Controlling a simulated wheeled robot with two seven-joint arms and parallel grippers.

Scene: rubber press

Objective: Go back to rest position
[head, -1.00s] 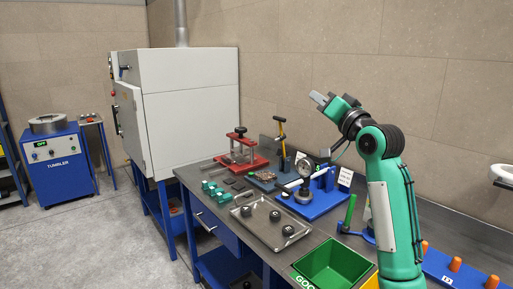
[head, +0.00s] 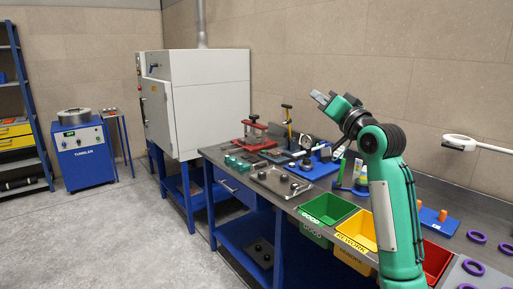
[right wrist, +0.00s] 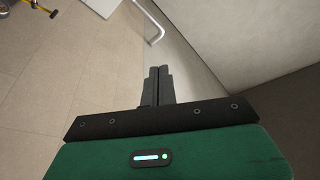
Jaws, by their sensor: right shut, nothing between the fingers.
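My right gripper (head: 321,99) is raised in front of the wall, above the workbench, at the end of my bent green right arm. In the right wrist view its two dark fingers (right wrist: 158,85) are closed together with nothing between them. The gripper touches nothing. My left gripper is not in view.
The workbench (head: 232,155) carries a red press (head: 256,134), a metal tray (head: 268,184), a blue stand (head: 318,168), and green (head: 327,207), yellow (head: 358,230) and red (head: 437,262) bins. A white oven (head: 205,100) and blue tumbler (head: 83,155) stand left. The floor (head: 130,235) in front is clear.

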